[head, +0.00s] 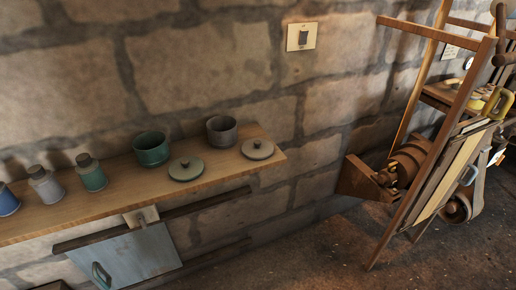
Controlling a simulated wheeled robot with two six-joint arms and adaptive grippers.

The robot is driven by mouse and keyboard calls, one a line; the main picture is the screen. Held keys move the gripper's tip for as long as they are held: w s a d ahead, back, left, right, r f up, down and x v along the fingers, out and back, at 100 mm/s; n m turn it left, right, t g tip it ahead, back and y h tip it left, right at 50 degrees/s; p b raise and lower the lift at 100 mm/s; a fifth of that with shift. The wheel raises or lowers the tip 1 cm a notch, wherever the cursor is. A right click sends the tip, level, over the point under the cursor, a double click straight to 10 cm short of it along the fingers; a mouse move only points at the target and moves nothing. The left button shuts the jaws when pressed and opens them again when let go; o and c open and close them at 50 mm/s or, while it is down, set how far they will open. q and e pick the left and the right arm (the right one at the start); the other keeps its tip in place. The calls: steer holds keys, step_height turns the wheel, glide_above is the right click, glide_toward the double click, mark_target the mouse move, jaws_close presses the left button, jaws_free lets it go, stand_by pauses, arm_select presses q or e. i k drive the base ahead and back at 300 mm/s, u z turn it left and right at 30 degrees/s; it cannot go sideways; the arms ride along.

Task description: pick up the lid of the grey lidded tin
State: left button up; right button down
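A grey round tin (222,131) stands open at the top on the wooden shelf, near its right end. A round grey lid with a small knob (257,149) lies flat on the shelf to the right of it, apart from it. A green tin (151,149), also open, stands further left. A second knobbed lid, grey-green (186,168), lies in front of and between the two tins. Neither of my grippers is in the head view.
Several stoppered bottles, including a grey one (46,185) and a green one (91,173), stand on the left of the wooden shelf (225,172). A grey-blue panel (125,258) hangs below. A wooden rack (430,150) with tools stands right. Floor between is clear.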

mark_target(255, 148)
steer(key=z, duration=3.45)
steer(key=k, duration=0.8)
steer(key=u, duration=1.65)
